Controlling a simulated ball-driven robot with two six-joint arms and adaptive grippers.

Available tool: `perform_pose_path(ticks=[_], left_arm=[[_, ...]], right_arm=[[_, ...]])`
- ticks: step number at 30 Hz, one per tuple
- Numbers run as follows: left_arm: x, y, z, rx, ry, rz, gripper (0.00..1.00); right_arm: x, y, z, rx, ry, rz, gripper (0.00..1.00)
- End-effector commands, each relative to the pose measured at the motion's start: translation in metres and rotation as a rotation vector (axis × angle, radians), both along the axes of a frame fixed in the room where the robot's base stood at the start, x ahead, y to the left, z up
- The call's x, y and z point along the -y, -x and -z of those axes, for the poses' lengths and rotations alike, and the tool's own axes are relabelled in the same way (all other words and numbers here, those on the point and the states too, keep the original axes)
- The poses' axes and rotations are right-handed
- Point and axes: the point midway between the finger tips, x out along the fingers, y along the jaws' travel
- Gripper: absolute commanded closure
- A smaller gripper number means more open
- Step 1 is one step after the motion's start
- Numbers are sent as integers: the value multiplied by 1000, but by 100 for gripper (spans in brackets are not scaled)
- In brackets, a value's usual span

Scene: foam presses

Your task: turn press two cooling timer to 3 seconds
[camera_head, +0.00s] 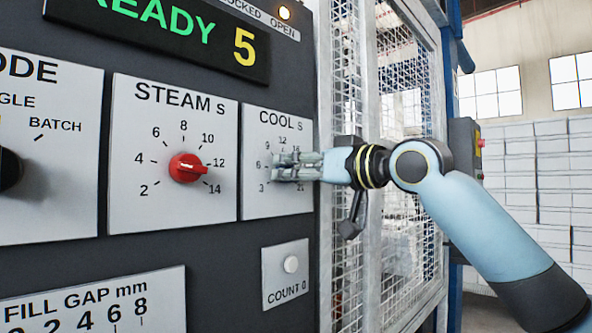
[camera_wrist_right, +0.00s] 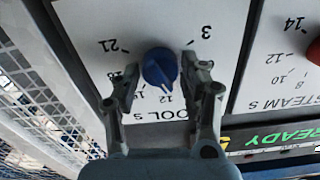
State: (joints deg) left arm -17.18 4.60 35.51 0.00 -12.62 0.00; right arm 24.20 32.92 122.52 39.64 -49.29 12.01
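The COOL s dial plate (camera_head: 262,205) is white, marked from 3 to 21. Its blue knob (camera_wrist_right: 160,68) shows in the right wrist view, which sees the panel upside down; the knob's white pointer line aims about at 12. My right gripper (camera_head: 280,166) is in front of this dial and hides the knob in the head view. In the wrist view its two fingers (camera_wrist_right: 160,66) stand open on either side of the knob, with narrow gaps visible. My left gripper is not in view.
The red STEAM s knob (camera_head: 187,168) sits left of the COOL dial. A display (camera_head: 170,30) reads READY 5. Below is a COUNT 0 plate with a white button (camera_head: 291,264). A mesh guard door (camera_head: 392,90) with a black handle (camera_head: 352,218) stands right of the panel.

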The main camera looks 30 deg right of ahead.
Motion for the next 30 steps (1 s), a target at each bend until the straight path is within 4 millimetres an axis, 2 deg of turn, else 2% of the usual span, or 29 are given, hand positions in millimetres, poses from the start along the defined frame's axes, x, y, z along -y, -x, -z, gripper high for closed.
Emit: perform_pose_path(ticks=[1, 8, 20, 30], left_arm=[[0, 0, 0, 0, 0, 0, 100], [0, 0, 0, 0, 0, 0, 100], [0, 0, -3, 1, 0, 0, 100], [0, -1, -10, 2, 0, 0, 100]], right_arm=[[0, 0, 0, 0, 0, 0, 65], [0, 0, 0, 0, 0, 0, 95], [0, 0, -1, 25, 73, 0, 96], [-1, 1, -1, 114, 325, 0, 96]])
